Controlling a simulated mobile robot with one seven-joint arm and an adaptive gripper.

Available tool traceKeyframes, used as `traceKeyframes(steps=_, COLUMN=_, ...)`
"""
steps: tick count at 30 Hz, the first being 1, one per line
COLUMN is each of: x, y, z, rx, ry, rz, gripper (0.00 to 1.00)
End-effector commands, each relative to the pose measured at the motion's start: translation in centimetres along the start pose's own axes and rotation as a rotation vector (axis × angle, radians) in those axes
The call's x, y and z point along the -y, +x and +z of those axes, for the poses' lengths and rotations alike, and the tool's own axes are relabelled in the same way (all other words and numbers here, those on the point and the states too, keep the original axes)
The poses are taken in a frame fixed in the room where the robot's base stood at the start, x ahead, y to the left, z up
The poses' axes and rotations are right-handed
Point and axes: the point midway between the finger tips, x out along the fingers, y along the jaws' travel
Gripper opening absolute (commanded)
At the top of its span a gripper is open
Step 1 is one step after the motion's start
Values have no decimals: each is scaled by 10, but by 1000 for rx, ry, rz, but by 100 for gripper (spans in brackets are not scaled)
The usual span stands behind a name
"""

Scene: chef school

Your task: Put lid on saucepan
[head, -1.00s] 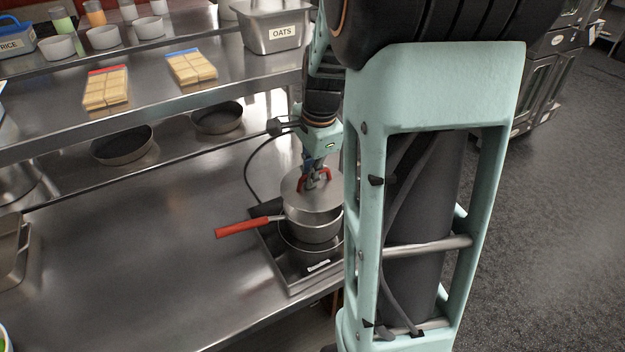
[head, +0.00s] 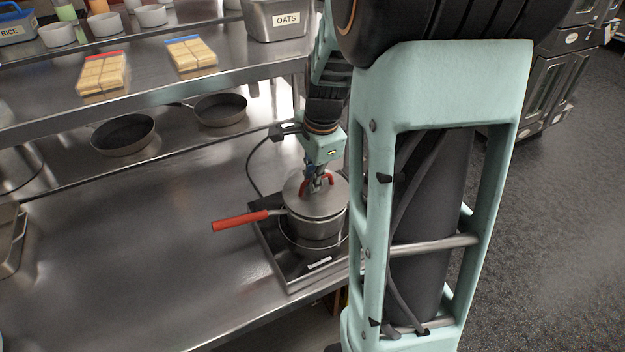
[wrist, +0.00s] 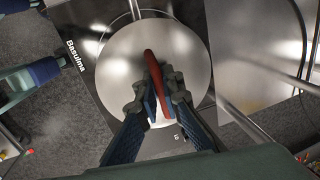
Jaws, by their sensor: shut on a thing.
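The saucepan (head: 316,227) is metal with a red handle (head: 240,221) pointing left, and it stands on a dark hot plate. The round metal lid (head: 312,203) lies over the top of the saucepan, close to level. It also shows in the wrist view (wrist: 190,75), where it hides the pan's opening. My gripper (head: 318,182) is right above the lid, shut on its red handle (wrist: 151,72). I cannot tell whether the lid's rim is fully seated all round.
The hot plate (head: 262,238) sits at the counter's right edge, with its cable behind. Two dark pans (head: 122,134) stand on the lower shelf. An oats bin (head: 276,20) and bread packs (head: 103,74) are higher. The counter left of the saucepan is clear.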

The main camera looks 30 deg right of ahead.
Motion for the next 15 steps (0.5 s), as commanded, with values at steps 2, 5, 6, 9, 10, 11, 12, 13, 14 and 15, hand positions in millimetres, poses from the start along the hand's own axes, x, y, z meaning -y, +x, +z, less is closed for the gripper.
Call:
traceKeyframes(steps=2, x=-1, y=4, z=0, rx=0, ry=0, rz=0, gripper=0)
traceKeyframes(steps=5, x=-1, y=7, z=0, rx=0, ry=0, rz=0, gripper=0)
traceKeyframes(steps=6, x=-2, y=8, z=0, rx=0, ry=0, rz=0, gripper=0)
traceKeyframes(steps=9, x=-2, y=10, z=0, rx=0, ry=0, rz=0, gripper=0)
traceKeyframes(steps=10, x=-2, y=10, z=0, rx=0, ry=0, rz=0, gripper=0)
traceKeyframes(steps=11, x=-2, y=9, z=0, rx=0, ry=0, rz=0, gripper=0)
traceKeyframes(steps=12, x=-2, y=9, z=0, rx=0, ry=0, rz=1, gripper=9)
traceKeyframes(steps=13, x=-2, y=9, z=0, rx=0, ry=0, rz=1, gripper=12)
traceKeyframes(steps=14, x=-2, y=9, z=0, rx=0, ry=0, rz=1, gripper=16)
traceKeyframes(steps=15, x=-2, y=9, z=0, rx=0, ry=0, rz=1, gripper=20)
